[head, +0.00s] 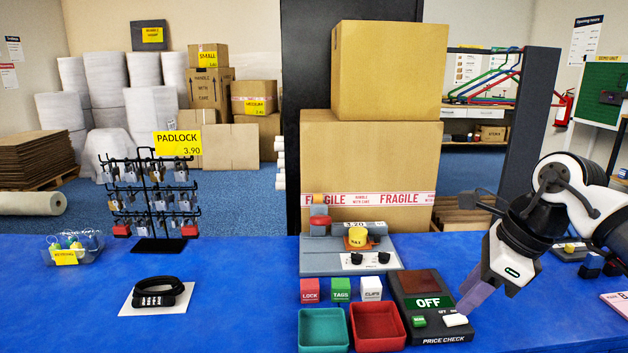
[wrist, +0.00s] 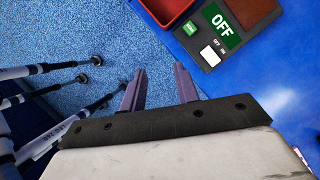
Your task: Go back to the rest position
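My gripper (head: 468,306) hangs at the right of the head view, its purple fingers pointing down and to the left over the blue counter, beside the price check box (head: 432,306). In the wrist view my gripper (wrist: 160,84) has its two fingers apart, with only blue carpet between them, so it is open and empty. The price check box (wrist: 224,28) also shows at the top right of the wrist view, its display reading OFF. In the head view the fingers overlap each other, and whether they touch the box's right edge is hard to tell.
A teal tray (head: 324,312) and a red tray (head: 400,322) stand left of the box, with small labelled blocks behind. A padlock rack (head: 150,244) and a cable lock (head: 158,292) are left. The counter between is clear.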

